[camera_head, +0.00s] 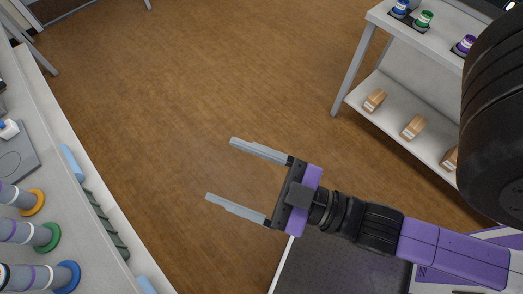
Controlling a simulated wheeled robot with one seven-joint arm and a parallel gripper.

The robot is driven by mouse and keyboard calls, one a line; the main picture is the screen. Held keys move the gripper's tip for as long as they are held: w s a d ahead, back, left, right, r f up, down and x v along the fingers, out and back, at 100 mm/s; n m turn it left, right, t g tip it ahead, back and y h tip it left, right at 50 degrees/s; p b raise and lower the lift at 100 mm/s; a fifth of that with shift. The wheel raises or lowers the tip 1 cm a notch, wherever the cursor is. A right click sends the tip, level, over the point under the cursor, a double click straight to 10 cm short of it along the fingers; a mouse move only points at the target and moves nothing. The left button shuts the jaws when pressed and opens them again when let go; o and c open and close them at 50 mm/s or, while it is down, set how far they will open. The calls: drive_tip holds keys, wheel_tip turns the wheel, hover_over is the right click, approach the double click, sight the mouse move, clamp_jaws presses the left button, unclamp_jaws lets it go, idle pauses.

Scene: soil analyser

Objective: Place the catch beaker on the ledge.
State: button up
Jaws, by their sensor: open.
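My gripper (220,167) is open and empty. Its two grey fingers are spread apart above the brown wooden floor, pointing left. No catch beaker can be made out for certain in this view, and I cannot tell which surface is the ledge. The gripper touches nothing and is well apart from the bench on the left and the shelf unit on the right.
A white bench (62,225) on the left holds grey cylinders with orange (33,202), green (48,238) and blue (68,275) rings. A white two-tier shelf (392,112) at the upper right holds coloured jars and brown boxes (413,127). The floor (190,80) between is clear.

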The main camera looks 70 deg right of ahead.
drive_tip(key=s+d+f+m+g+h, duration=0.1)
drive_tip(key=s+d+f+m+g, duration=0.1)
drive_tip(key=s+f, duration=0.5)
drive_tip(key=d+f+g, duration=0.1)
drive_tip(key=g, duration=0.1)
drive_tip(key=shift+s+d+f+m+g, duration=0.15)
drive_tip(key=shift+s+d+m+g, duration=0.2)
drive_tip(key=shift+s+m+g, duration=0.05)
